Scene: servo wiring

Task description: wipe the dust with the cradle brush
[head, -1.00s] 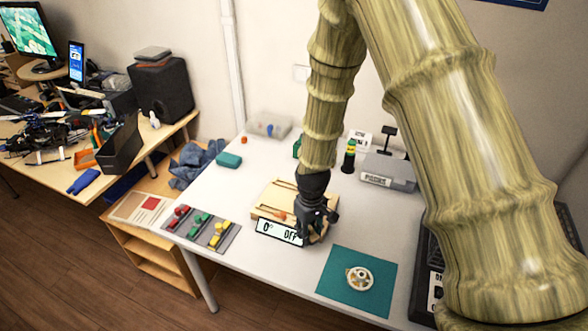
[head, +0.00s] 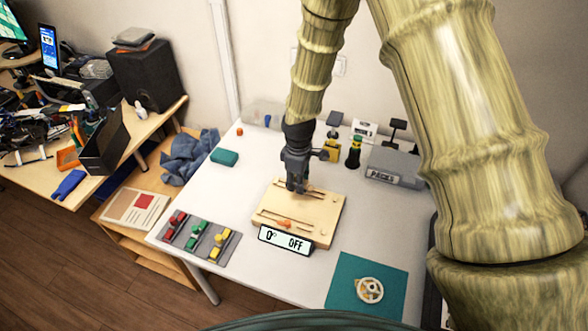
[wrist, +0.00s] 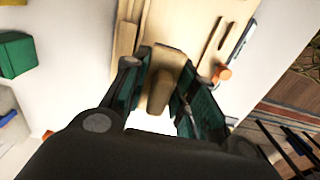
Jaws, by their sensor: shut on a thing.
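My gripper (head: 297,187) is over the back part of the wooden board (head: 325,217), pointing down. In the wrist view its teal-padded fingers (wrist: 162,90) are shut on a tan wooden piece (wrist: 163,78), which looks like the brush handle. The bristles are hidden from both views. In the head view the held piece is mostly hidden by the gripper. The wooden board also shows beyond the fingers in the wrist view (wrist: 190,22). I cannot make out any dust, nor whether the held piece touches the board.
A display reading "0° OFF" (head: 286,241) stands at the board's front edge, near an orange part (head: 285,223). A grey tray (head: 188,249) holds coloured connectors at left. A teal mat (head: 345,273) bears a pale wheel (head: 369,290). A grey PACKS box (head: 398,168) stands at back right.

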